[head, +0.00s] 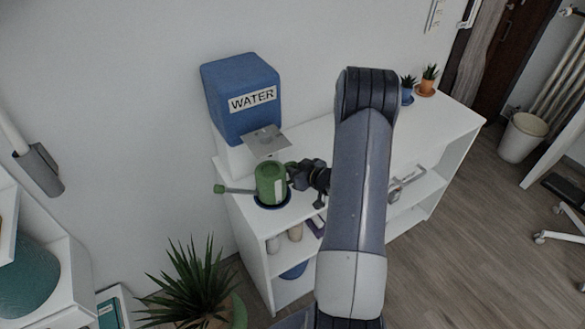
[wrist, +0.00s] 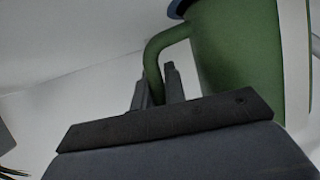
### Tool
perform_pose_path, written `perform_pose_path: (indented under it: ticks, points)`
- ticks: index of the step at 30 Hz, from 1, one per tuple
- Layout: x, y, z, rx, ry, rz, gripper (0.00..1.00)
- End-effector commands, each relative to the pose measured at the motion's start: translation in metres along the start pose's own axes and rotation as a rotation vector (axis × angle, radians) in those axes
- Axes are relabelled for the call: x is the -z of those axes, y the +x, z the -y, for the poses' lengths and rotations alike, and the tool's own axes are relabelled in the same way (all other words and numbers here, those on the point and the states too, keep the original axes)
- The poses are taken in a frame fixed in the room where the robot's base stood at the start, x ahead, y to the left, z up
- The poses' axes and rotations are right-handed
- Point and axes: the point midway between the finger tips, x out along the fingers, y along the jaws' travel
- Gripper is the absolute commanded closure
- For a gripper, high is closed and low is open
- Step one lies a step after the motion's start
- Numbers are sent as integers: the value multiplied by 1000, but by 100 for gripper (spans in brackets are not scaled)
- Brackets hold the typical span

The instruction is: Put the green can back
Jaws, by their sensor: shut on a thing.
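The green can (head: 270,184) is a watering can with a spout pointing left. It is upright over the dark blue round saucer (head: 272,204) at the near left end of the white shelf desk (head: 310,160). I cannot tell whether it touches the saucer. My gripper (head: 296,176) is at the can's right side, shut on its handle. In the wrist view the can (wrist: 238,55) fills the upper right, and the fingers of my gripper (wrist: 157,85) are at its curved green handle.
A blue dispenser marked WATER (head: 240,95) stands behind the can, with a grey plate (head: 266,142) jutting toward it. Small potted plants (head: 427,82) stand at the desk's far end. A spiky plant (head: 190,285) stands below at the left. The desk top's middle is partly hidden by my arm.

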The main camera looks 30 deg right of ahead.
Motion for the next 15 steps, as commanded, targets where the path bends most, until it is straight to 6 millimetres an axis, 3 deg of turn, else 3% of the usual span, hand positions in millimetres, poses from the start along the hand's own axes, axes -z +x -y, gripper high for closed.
perform_pose_path:
  ticks: [5,6,15]
  points:
    - [-4,2,0,0,1,-1,100]
    - [-4,2,0,0,0,0,87]
    - [-3,1,0,1,0,0,66]
